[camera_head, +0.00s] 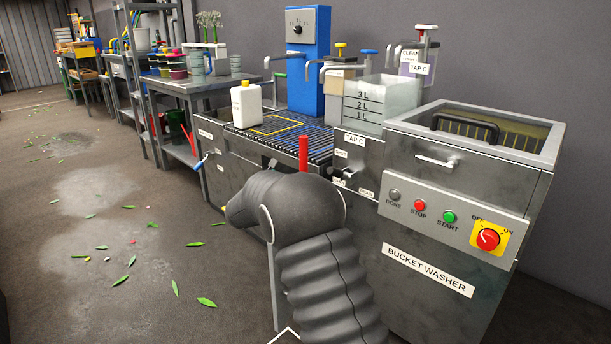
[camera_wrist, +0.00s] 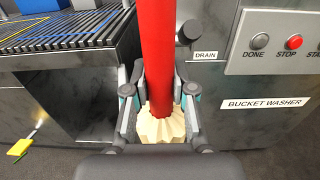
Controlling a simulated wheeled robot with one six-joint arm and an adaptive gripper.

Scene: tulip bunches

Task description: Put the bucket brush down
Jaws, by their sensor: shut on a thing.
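The bucket brush (camera_wrist: 158,45) has a long red handle and a pale cream bristle head at its lower end. My gripper (camera_wrist: 159,92) is shut on the lower part of the red handle, just above the bristles. The brush is held roughly upright in front of the steel front of the washing station. In the head view only the upper part of the red handle (camera_head: 303,152) shows above my arm. The gripper and bristles are hidden there behind the arm. Whether the bristles touch anything cannot be told.
A dark slatted rack (camera_head: 316,145) with a yellow outline holds a white bottle (camera_head: 246,104). A graduated tank (camera_head: 381,103) and a blue dispenser (camera_head: 308,65) stand behind. The bucket washer (camera_head: 455,230) is at right. A cluttered bench (camera_head: 186,87) stands left. The left floor is open, with scattered leaves.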

